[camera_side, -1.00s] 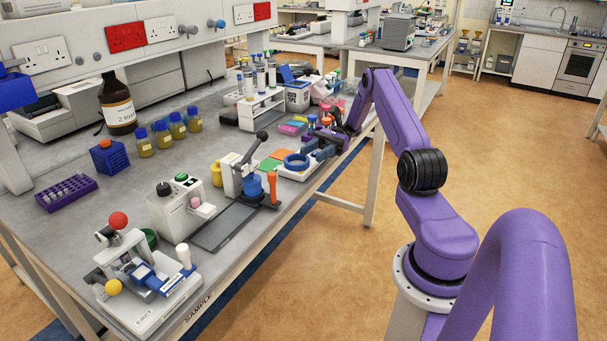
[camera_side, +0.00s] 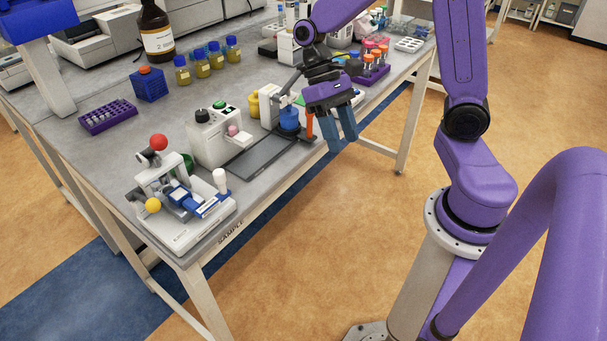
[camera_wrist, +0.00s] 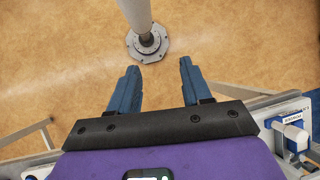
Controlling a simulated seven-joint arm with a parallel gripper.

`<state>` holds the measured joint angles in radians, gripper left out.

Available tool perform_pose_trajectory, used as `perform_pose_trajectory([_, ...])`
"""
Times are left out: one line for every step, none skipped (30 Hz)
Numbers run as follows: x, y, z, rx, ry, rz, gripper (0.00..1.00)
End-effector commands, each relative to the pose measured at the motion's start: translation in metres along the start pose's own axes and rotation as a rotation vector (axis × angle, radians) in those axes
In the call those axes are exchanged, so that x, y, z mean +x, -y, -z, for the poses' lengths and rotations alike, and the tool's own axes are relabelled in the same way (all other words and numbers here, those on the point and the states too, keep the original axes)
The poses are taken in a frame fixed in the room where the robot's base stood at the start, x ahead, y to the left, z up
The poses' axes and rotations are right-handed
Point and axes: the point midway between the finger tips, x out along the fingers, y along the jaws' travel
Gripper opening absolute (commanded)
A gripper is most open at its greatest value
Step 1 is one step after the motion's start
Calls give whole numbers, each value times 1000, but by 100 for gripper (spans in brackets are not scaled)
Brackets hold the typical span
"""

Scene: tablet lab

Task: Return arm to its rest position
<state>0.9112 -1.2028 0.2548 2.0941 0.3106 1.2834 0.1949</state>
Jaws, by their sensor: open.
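My gripper (camera_side: 343,127) hangs in the side view at the front edge of the grey bench (camera_side: 262,199), fingers pointing down. Its two blue fingers are apart. In the wrist view my gripper (camera_wrist: 155,92) is open with nothing between the fingers. Below it the wrist view shows the tan floor (camera_wrist: 60,70) and the foot of my own column. In the side view my gripper partly hides the lever press with the blue round part (camera_side: 289,118) and other things behind it.
A device with a red ball (camera_side: 158,142) stands at the bench's near corner. A white box with a green button (camera_side: 213,135), a purple rack (camera_side: 108,116) and a brown bottle (camera_side: 157,38) stand further back. The floor in front of the bench is clear.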

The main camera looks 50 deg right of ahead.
Motion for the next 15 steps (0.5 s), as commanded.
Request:
perform_pose_trajectory([5, 7, -13, -95, -41, -51, 48])
perform_pose_trajectory([7, 10, -19, -147, -65, -79, 48])
perform_pose_trajectory([11, 14, -27, -217, -95, -114, 48])
perform_pose_trajectory([14, 16, -33, -272, -117, -140, 48])
perform_pose_trajectory([16, 18, -38, -326, -140, -164, 48])
perform_pose_trajectory([20, 20, -46, -400, -169, -195, 48])
perform_pose_trajectory([23, 22, -52, -456, -191, -219, 48])
perform_pose_trajectory([25, 23, -57, -513, -213, -239, 48])
perform_pose_trajectory([29, 25, -64, -589, -242, -267, 48])
perform_pose_trajectory([31, 26, -69, -646, -262, -286, 48])
perform_pose_trajectory([34, 26, -74, -703, -284, -304, 48])
perform_pose_trajectory([37, 27, -80, -774, -309, -325, 48])
perform_pose_trajectory([39, 28, -84, -826, -326, -340, 48])
perform_pose_trajectory([41, 28, -88, -874, -343, -352, 48])
perform_pose_trajectory([43, 29, -92, -934, -363, -367, 48])
